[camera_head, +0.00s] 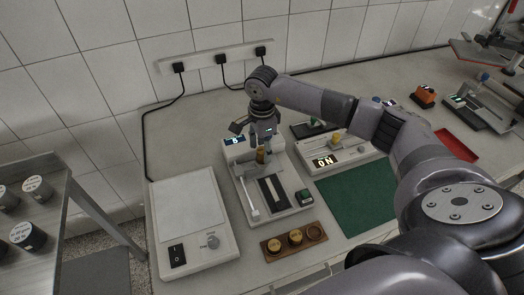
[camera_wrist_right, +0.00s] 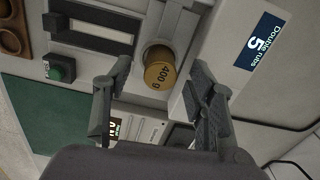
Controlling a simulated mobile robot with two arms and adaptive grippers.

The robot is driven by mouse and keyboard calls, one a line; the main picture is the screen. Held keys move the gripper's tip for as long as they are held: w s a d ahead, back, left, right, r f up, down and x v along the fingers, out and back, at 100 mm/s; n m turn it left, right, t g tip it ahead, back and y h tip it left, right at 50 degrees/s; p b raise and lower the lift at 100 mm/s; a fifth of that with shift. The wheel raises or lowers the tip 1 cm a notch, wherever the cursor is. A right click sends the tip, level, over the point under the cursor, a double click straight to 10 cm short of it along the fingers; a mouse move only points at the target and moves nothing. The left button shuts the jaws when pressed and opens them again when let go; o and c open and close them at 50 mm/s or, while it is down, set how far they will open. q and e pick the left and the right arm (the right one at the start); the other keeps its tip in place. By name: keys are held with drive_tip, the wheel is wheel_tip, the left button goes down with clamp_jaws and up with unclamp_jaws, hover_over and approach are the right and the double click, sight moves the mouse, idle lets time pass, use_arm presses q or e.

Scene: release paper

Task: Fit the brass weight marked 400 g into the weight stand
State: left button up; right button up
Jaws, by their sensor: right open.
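The brass weight marked 400 g (camera_wrist_right: 160,74) stands on the rub tester, its label facing my wrist camera. It also shows in the head view (camera_head: 261,156), partly covered by my right gripper (camera_head: 260,140). In the right wrist view my right gripper (camera_wrist_right: 158,88) is open, its two fingers spread on either side of the weight with visible gaps. The brown weight stand (camera_head: 304,246) lies in front of the tester. Its left and middle wells hold brass weights; its right well looks empty. My left gripper is not in view.
The rub tester (camera_head: 284,208) has a green button (camera_head: 304,195) and a lit display. A white balance-like device (camera_head: 190,205) stands left, a green mat (camera_head: 350,200) right. Another lit device (camera_head: 345,157) is behind the mat. A red tray (camera_head: 456,145) lies further right.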

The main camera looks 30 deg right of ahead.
wheel_tip(320, 180, down, 2)
drive_tip(key=shift+f, duration=0.1)
clamp_jaws()
idle(0.7)
